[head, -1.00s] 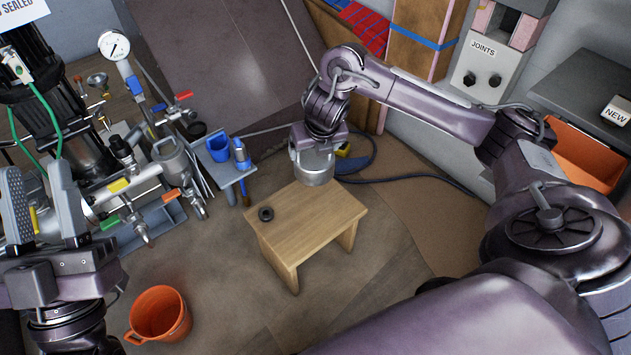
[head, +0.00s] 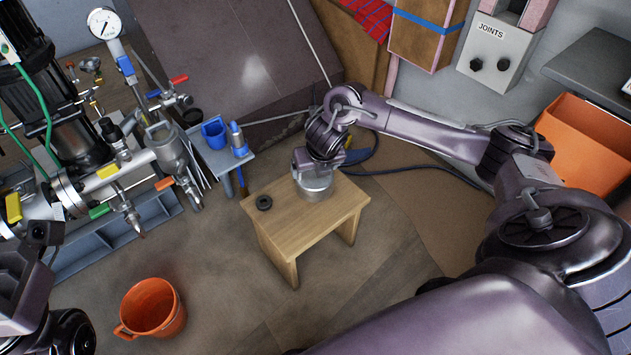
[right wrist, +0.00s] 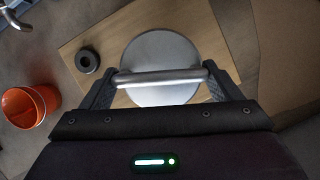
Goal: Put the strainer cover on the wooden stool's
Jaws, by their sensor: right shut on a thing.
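The strainer cover (head: 316,188) is a round silver-grey metal piece. In the right wrist view it shows as a disc (right wrist: 160,55) with a bar handle (right wrist: 158,78) across it. My right gripper (head: 314,170) is shut on this handle, with its fingers (right wrist: 158,88) at both ends of the bar. The cover is over the top of the wooden stool (head: 290,225), toward its back; I cannot tell whether it touches. My left arm is at the lower left edge of the head view, and its fingers are not in view.
A black ring (head: 264,203) lies on the stool's left part. An orange bucket (head: 152,307) stands on the floor at the front left. A small blue-grey side table (head: 226,160) with a blue cup (head: 214,134) is left of the stool. Valves and pipes fill the left.

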